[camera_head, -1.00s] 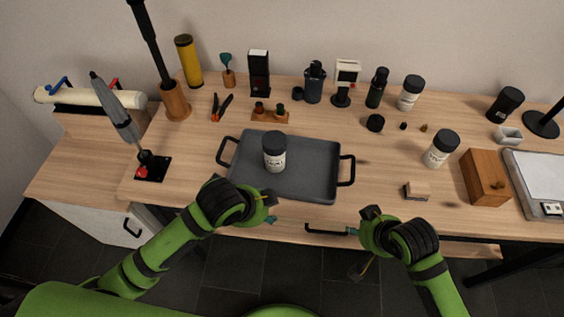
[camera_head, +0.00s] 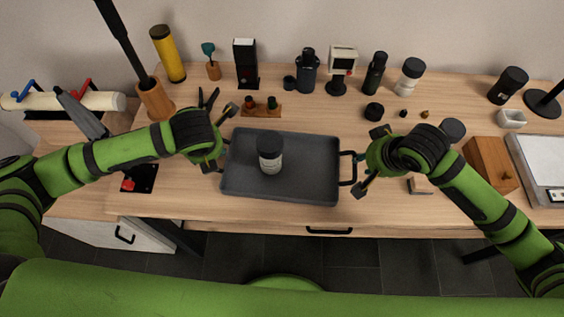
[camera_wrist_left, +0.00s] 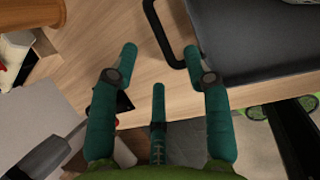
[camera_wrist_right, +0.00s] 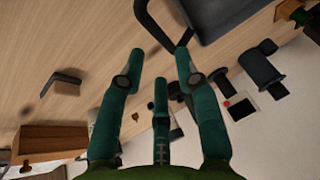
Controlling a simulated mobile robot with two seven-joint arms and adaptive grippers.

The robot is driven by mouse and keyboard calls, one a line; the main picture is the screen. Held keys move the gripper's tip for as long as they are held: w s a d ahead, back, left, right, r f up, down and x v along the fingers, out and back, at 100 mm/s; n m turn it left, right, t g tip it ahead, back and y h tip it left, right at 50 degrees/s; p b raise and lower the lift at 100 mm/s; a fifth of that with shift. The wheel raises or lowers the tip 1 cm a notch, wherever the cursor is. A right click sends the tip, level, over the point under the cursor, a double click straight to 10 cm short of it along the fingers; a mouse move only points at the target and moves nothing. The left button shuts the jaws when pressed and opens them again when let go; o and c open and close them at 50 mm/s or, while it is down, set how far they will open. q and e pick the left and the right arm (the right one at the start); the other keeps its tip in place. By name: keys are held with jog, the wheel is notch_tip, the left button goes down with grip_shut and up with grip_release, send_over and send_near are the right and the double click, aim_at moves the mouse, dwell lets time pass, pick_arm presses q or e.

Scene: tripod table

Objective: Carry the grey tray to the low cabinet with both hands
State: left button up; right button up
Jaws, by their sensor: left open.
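The grey tray (camera_head: 240,180) lies flat on the wooden table, with a black handle at each end. A white jar with a black lid (camera_head: 269,152) stands on it. My left gripper (camera_head: 222,138) is open at the tray's left end. In the left wrist view its fingers (camera_wrist_left: 160,55) point at the left handle (camera_wrist_left: 172,45), not closed on it. My right gripper (camera_head: 364,160) is open beside the right handle (camera_head: 348,168). In the right wrist view its fingers (camera_wrist_right: 160,54) are spread just short of that handle (camera_wrist_right: 150,22). The low cabinet (camera_head: 112,233) is at the left, partly hidden by my left arm.
Bottles, a grinder and other items line the table's back. A small wooden rack (camera_head: 261,108) stands behind the tray. At the right are a wooden box (camera_head: 490,165) and a scale (camera_head: 540,165). A white roll (camera_head: 65,101) lies at the far left.

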pick_arm(q)
jog(key=shift+x, duration=3.75)
pick_arm(e)
jog(key=shift+x, duration=3.65)
pick_arm(q)
jog(key=shift+r, duration=0.1)
pick_arm(e)
jog(key=shift+w+a, duration=0.1)
pick_arm(q)
jog(key=c, duration=0.7)
pick_arm(e)
jog(key=c, duration=0.7)
pick_arm(q)
grip_shut()
pick_arm(e)
grip_shut()
jog(key=shift+r, duration=0.1)
